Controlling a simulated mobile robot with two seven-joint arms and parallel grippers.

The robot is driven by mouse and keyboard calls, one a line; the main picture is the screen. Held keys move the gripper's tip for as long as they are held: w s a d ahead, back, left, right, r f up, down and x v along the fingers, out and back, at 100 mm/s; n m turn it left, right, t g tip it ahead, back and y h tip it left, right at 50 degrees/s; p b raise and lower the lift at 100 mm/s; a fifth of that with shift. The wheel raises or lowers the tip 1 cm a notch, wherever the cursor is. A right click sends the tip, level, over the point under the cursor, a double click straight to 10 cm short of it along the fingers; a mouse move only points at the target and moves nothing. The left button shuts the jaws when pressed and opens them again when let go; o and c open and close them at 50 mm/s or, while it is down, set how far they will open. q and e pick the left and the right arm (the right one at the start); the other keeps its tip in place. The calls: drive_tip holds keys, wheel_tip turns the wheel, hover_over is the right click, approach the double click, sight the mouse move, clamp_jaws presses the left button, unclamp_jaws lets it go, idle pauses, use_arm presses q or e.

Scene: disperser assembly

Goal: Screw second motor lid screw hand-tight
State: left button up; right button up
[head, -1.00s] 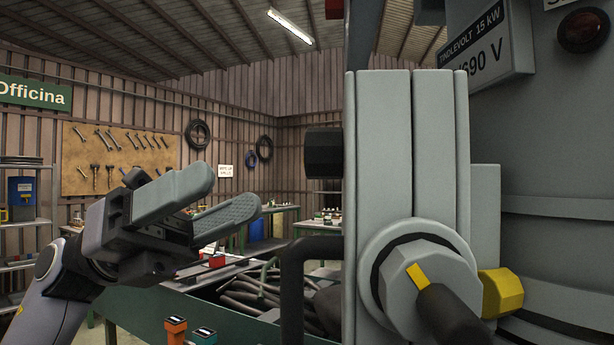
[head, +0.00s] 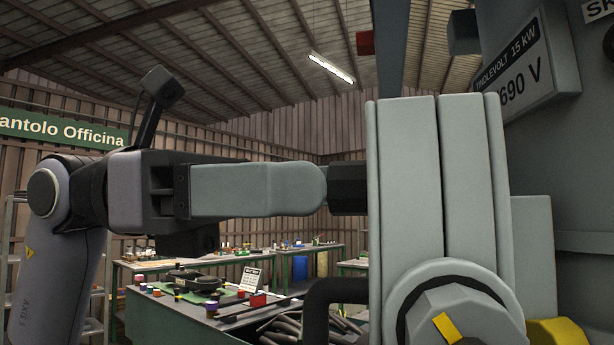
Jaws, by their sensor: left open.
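The black screw head (head: 349,190) sticks out to the left from the side of the grey ribbed motor lid housing (head: 402,200). My left gripper (head: 305,189) is seen edge-on, level with the screw and pointing right at it. It is open. Its near finger's tip overlaps the left end of the screw head in the picture; I cannot tell whether they touch. The far finger is hidden behind the near one. A second screw cannot be made out. My right gripper is out of view.
A round grey cable fitting (head: 455,305) with a yellow mark sits low on the housing. A black bent handle (head: 325,300) stands left of it. A green workbench (head: 165,322) with small parts and cables lies below. A 690 V sign (head: 525,75) hangs upper right.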

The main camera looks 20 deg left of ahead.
use_arm(q)
drive_tip(key=shift+d, duration=0.55)
drive_tip(key=c, duration=1)
drive_tip(key=shift+c, duration=0.2)
